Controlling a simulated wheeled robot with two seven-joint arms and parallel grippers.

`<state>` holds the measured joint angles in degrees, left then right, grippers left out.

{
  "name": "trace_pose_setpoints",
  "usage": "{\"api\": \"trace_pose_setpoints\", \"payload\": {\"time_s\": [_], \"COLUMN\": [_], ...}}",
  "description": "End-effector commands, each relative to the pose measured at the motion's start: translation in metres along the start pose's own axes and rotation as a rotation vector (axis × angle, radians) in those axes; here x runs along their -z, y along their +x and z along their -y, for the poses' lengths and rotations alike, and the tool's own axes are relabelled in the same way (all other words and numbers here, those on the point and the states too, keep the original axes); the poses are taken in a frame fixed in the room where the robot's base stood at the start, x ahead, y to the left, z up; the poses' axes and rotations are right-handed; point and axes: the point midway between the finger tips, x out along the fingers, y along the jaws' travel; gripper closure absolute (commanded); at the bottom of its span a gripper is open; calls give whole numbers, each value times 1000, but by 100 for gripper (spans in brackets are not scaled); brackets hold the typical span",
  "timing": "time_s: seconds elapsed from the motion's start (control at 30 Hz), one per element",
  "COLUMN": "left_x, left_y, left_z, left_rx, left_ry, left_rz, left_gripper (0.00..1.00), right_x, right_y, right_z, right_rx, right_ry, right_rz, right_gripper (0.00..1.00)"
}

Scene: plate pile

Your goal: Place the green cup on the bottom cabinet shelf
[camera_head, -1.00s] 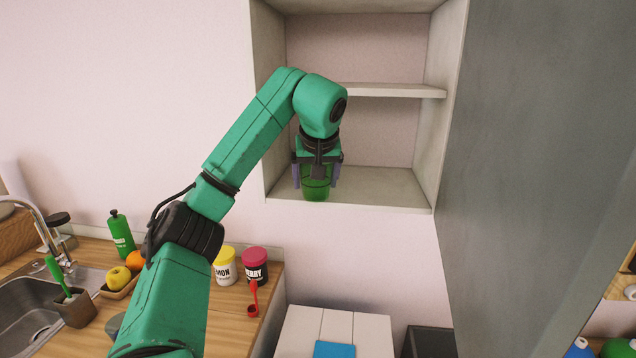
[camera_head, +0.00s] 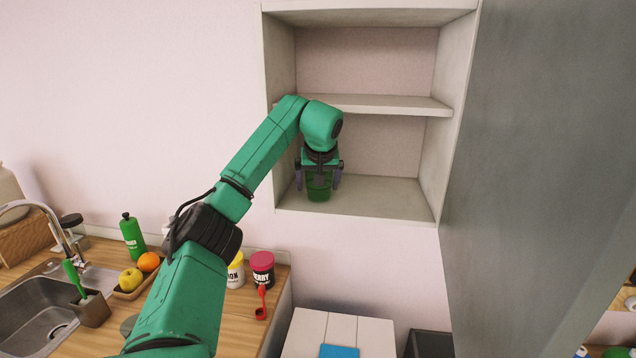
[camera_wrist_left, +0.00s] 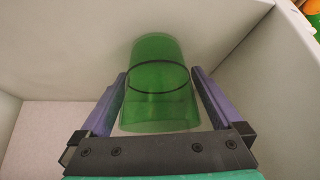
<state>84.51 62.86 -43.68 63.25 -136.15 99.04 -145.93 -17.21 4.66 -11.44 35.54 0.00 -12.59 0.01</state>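The green cup (camera_head: 318,190) is see-through and stands upright on the bottom shelf (camera_head: 385,203) of the wall cabinet, near its left front part. My left gripper (camera_head: 318,183) reaches down over the cup, with one finger on each side. In the left wrist view the cup (camera_wrist_left: 160,90) sits between the two purple fingers (camera_wrist_left: 160,98), with a narrow gap on both sides, so the gripper is open around it. My right gripper is in none of the views.
A middle shelf (camera_head: 385,104) lies above, close to my left wrist. The cabinet's left wall (camera_head: 283,150) is near the gripper. A large grey panel (camera_head: 540,150) stands to the right. The bottom shelf's right part is clear. The counter (camera_head: 235,310) below holds jars, fruit and a bottle.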

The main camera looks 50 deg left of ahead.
Motion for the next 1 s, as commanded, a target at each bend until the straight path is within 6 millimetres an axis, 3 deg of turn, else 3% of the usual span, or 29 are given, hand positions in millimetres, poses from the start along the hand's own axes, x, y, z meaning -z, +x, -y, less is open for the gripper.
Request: {"api": "trace_pose_setpoints", "payload": {"time_s": [0.27,0.73,1.0], "left_x": [1,3,2], "left_y": [-12,-108,-123], "left_z": [-1,0,0], "left_rx": [-3,-2,0], "left_ry": [0,0,1], "left_rz": [-2,-4,0], "left_gripper": [0,0,0], "right_x": [0,0,0], "right_y": [4,10,3], "right_z": [1,3,2], "right_rx": [1,4,3], "right_ry": [-1,0,0], "right_rz": [0,0,-1], "right_gripper": [100,100,100]}}
